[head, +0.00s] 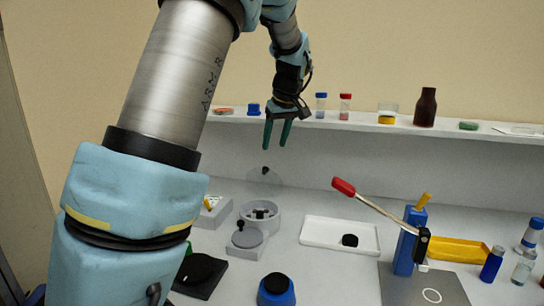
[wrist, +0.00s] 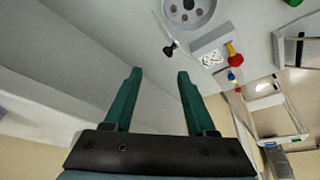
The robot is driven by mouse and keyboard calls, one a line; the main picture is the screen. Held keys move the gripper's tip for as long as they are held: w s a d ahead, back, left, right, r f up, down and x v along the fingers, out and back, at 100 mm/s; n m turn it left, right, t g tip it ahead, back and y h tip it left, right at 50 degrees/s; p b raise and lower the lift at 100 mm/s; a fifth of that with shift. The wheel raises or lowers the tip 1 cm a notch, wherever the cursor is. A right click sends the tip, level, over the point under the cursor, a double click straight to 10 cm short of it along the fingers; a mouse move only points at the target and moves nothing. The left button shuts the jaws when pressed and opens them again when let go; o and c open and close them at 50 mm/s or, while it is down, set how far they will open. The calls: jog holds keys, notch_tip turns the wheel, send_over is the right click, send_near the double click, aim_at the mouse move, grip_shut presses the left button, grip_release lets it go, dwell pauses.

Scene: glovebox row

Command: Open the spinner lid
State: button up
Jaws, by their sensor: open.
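The spinner (head: 273,226) is a round, light grey bowl with a dark rotor inside, on the bench left of centre. It also shows at the top edge of the wrist view (wrist: 205,22). Its clear lid (head: 268,180) is raised at the back of the bowl, with a dark knob (head: 265,170). My gripper (head: 276,146) is open and empty, fingers pointing down, above the raised lid in the head view. It appears apart from the knob.
A round grey device with a black knob (head: 246,226) stands just in front of the spinner. A white tray (head: 315,241) lies to the right, beside a blue press with a red-tipped lever (head: 343,187). A shelf (head: 365,125) with vials and bottles runs behind my gripper.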

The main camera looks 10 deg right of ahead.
jog(key=shift+s+r, duration=0.2)
jog(key=shift+r, duration=0.25)
